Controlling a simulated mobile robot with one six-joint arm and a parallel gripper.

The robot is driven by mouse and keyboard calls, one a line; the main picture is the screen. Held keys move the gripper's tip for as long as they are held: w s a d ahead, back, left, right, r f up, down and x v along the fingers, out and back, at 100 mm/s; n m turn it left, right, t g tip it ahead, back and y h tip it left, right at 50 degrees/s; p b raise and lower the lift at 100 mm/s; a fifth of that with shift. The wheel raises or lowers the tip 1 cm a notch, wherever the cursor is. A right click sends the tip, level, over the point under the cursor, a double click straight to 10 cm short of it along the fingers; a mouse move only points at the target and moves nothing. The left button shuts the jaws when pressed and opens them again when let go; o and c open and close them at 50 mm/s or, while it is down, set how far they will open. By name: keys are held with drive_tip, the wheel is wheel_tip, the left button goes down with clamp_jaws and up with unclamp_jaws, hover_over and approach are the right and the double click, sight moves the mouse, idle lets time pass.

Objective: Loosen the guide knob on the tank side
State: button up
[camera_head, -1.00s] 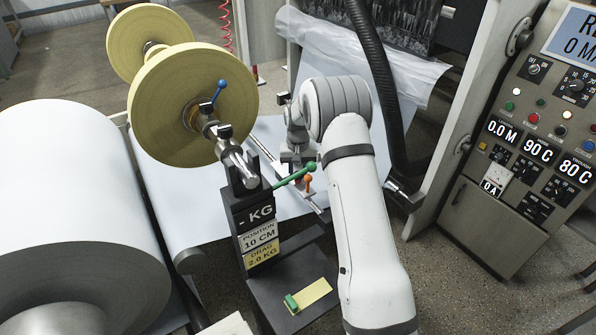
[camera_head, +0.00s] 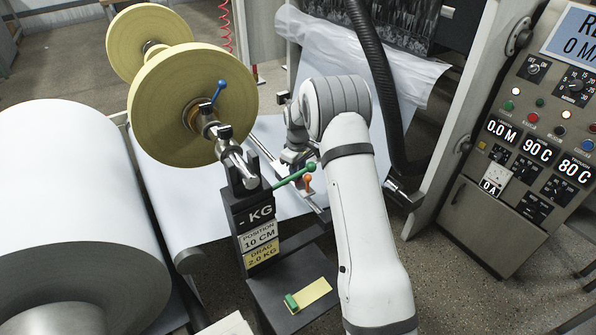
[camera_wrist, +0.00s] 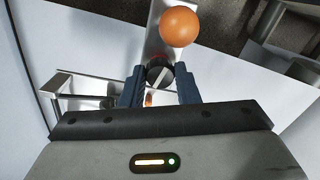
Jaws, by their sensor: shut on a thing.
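A dark round knob (camera_wrist: 157,75) with a pale line across its face sits on a metal guide strip (camera_wrist: 160,42) in the wrist view. My gripper (camera_wrist: 160,84) has its two dark blue fingers on either side of the knob and is shut on it. An orange ball (camera_wrist: 179,26) stands just beyond the knob. In the head view the orange-topped handle (camera_head: 307,180) shows beside the metal rail (camera_head: 318,207). The knob and fingertips are hidden there by my arm.
Yellow rolls (camera_head: 165,110) and a big white roll (camera_head: 70,190) are at left. A black hose (camera_head: 378,80) and control panel (camera_head: 530,130) are at right.

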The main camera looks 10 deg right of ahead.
drive_tip(key=shift+r+n, duration=0.1)
drive_tip(key=shift+n, duration=0.4)
drive_tip(key=o, duration=0.7)
wheel_tip(320, 180, up, 7)
drive_tip(key=shift+r, duration=0.35)
